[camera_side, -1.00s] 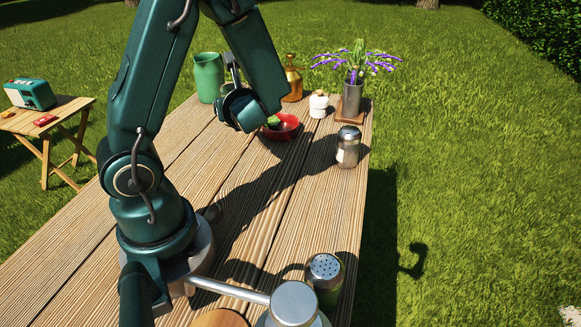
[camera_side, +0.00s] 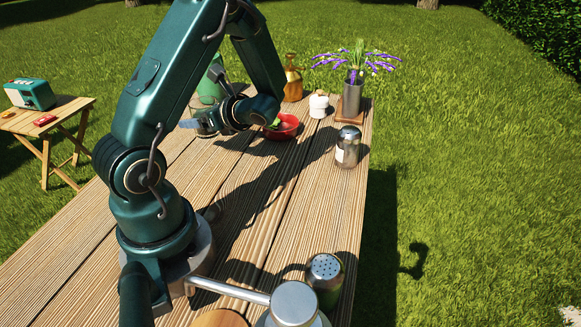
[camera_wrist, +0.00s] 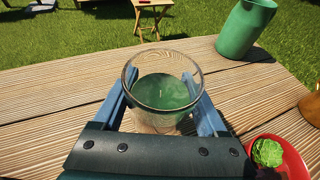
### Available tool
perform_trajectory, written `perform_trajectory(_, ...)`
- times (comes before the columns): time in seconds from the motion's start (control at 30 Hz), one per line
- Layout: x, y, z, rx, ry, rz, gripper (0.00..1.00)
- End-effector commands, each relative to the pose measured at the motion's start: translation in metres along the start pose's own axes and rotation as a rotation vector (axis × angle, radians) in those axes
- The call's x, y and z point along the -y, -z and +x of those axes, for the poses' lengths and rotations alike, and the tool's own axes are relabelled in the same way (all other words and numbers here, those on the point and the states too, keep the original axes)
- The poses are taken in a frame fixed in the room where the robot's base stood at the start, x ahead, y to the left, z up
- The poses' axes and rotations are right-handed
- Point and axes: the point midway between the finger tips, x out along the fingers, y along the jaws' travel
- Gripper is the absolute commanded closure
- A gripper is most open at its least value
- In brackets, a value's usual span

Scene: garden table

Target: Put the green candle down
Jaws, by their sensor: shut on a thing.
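The green candle (camera_wrist: 162,92) is green wax in a clear glass, with a wick in the middle. In the wrist view it stands upright between the two blue fingers of my gripper (camera_wrist: 161,100), which is shut on it. In the side view my gripper (camera_side: 205,122) is over the left part of the table, left of the red bowl. The candle's glass (camera_side: 198,104) shows only faintly there, in front of the green pitcher. I cannot tell whether its base touches the wooden table (camera_wrist: 60,95).
The green pitcher (camera_wrist: 245,28) stands beyond the candle to the right. A red bowl (camera_wrist: 295,160) with a green leafy thing (camera_wrist: 267,152) is close on the right. An amber bottle (camera_side: 293,80), white jar (camera_side: 318,104) and shaker (camera_side: 347,147) stand farther right. Boards left of the candle are bare.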

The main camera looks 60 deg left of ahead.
Motion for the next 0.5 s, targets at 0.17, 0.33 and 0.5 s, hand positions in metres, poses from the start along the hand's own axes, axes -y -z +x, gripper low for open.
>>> perform_trajectory(0.17,0.027,0.023,-0.007,0.001,0.002,0.002,1.00)
perform_trajectory(0.33,0.041,0.034,-0.010,0.001,0.001,0.001,1.00)
perform_trajectory(0.5,0.044,0.041,-0.010,0.001,0.000,0.003,1.00)
